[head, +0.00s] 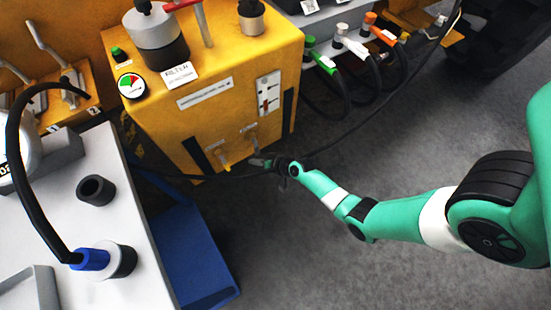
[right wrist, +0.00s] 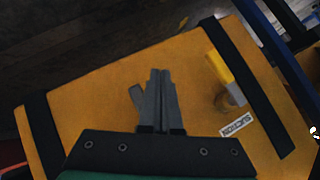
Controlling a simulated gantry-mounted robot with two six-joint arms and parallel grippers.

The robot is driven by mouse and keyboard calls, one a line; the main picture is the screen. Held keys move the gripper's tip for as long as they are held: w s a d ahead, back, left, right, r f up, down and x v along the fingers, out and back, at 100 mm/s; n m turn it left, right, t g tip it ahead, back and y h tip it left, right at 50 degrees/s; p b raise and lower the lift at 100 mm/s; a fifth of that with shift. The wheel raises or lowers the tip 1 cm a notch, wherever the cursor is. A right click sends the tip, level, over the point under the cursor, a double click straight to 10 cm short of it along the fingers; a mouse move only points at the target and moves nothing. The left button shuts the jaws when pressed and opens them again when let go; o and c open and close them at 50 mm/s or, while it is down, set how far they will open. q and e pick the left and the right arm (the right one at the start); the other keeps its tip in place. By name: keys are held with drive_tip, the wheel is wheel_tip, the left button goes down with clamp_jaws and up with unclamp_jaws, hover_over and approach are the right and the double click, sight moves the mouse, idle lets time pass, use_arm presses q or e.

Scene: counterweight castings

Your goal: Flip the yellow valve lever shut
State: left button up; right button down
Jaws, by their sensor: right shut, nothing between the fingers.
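The yellow valve lever (head: 224,160) is on the lower front face of the orange filter cabinet (head: 240,75), below a small white label. In the right wrist view the lever (right wrist: 219,70) shows as a yellow bar with a grey end, tilted, beside a label. My right gripper (head: 262,163) is in front of the cabinet, to the right of the lever in the head view. In the right wrist view its dark fingers (right wrist: 158,85) are together and empty, with a visible gap between them and the lever. My left gripper is not in view.
A second small valve (head: 252,143) is on the same face, above my right gripper. A black cable passes near the gripper. A blue panel (head: 200,250) and a pale bench (head: 110,215) stand at left. Colored hose fittings (head: 343,40) are upper right. Floor at lower middle is clear.

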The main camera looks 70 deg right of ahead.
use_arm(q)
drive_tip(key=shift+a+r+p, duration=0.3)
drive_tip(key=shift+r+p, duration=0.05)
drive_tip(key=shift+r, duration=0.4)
use_arm(e)
drive_tip(key=s, duration=0.7)
drive_tip(key=shift+d+r, duration=0.15)
drive_tip(key=shift+d, duration=0.05)
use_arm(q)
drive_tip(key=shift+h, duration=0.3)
